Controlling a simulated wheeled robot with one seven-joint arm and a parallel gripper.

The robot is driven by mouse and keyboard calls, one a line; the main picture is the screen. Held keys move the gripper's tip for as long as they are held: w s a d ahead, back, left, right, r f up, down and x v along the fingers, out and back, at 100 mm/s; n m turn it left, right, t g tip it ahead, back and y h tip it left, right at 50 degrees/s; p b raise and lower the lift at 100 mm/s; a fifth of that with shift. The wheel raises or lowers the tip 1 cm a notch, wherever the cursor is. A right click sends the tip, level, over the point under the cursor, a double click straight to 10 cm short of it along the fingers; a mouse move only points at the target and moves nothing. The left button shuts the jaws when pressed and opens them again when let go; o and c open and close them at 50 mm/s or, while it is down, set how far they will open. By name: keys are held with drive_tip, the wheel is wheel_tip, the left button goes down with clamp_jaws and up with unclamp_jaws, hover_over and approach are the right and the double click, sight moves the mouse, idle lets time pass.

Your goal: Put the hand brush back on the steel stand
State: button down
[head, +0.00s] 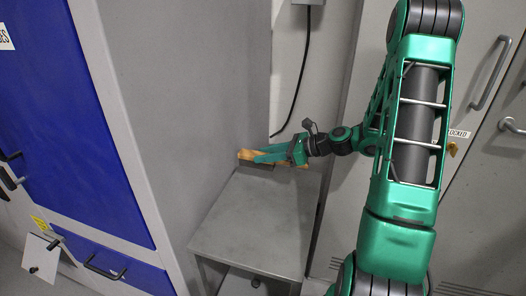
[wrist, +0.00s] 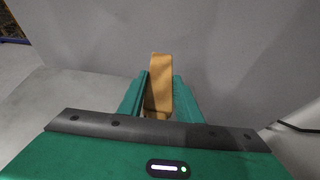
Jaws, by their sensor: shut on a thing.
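My gripper (head: 268,154) is at the back of the steel stand (head: 254,222), near the grey cabinet side. It is shut on the hand brush (head: 246,154), whose tan wooden body sticks out past the fingertips to the left. In the wrist view the brush (wrist: 157,85) stands between the two green fingers, with the grey cabinet wall close beyond it. A dark strip, perhaps the bristles, shows below the wood in the head view. The brush is at or just above the stand top; I cannot tell whether it touches. The fingers hide part of it.
A tall grey cabinet (head: 190,100) with blue doors (head: 70,120) rises directly left of the stand. Grey lockers (head: 490,170) with handles stand at the right. A black cable (head: 298,90) hangs on the wall behind. The front of the stand top is bare.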

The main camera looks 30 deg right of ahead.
sight(265, 169)
drive_tip(key=f, duration=0.2)
drive_tip(key=shift+a+f, duration=0.25)
drive_tip(key=shift+f, duration=1.15)
drive_tip(key=shift+f, duration=0.55)
drive_tip(key=c, duration=1.2)
unclamp_jaws()
drive_tip(key=shift+d, duration=0.1)
